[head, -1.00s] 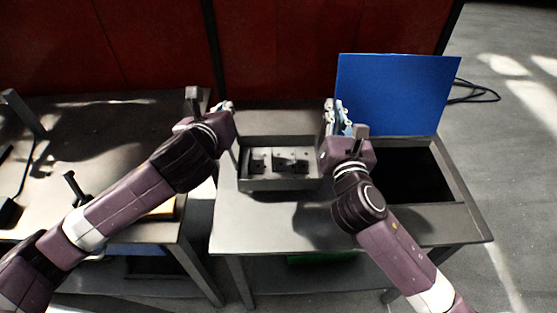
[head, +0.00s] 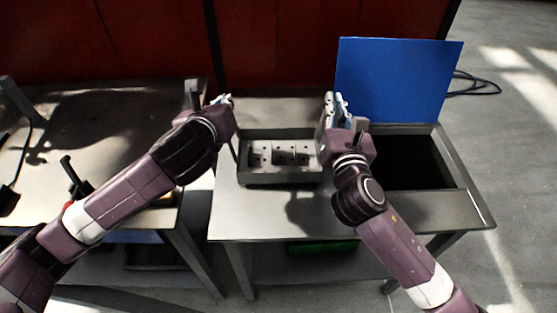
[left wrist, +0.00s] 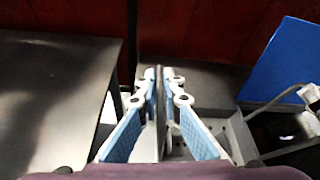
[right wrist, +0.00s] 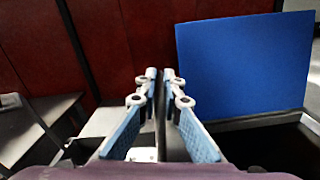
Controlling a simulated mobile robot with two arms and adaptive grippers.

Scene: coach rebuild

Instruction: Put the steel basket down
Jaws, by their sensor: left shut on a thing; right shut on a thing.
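The steel basket (head: 280,179) is a grey open-topped box in the head view, level between my two grippers, over the left part of the metal table (head: 265,225). Grey blocks with dark holes (head: 280,153) lie inside it. My left gripper (head: 226,101) is shut on its left wall, and my right gripper (head: 331,100) is shut on its right wall. Both wrist views show a thin wall edge between the blue-padded fingers (left wrist: 159,75) (right wrist: 160,75). The basket's underside is hidden, so I cannot tell whether it touches the tabletop.
A blue panel (head: 395,80) stands upright behind a dark opening (head: 415,170) on the table's right. Another bench (head: 120,120) stands left across a narrow gap, with a black tool (head: 75,178) on it. Bare tabletop lies before the basket. A green item (head: 320,246) is below.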

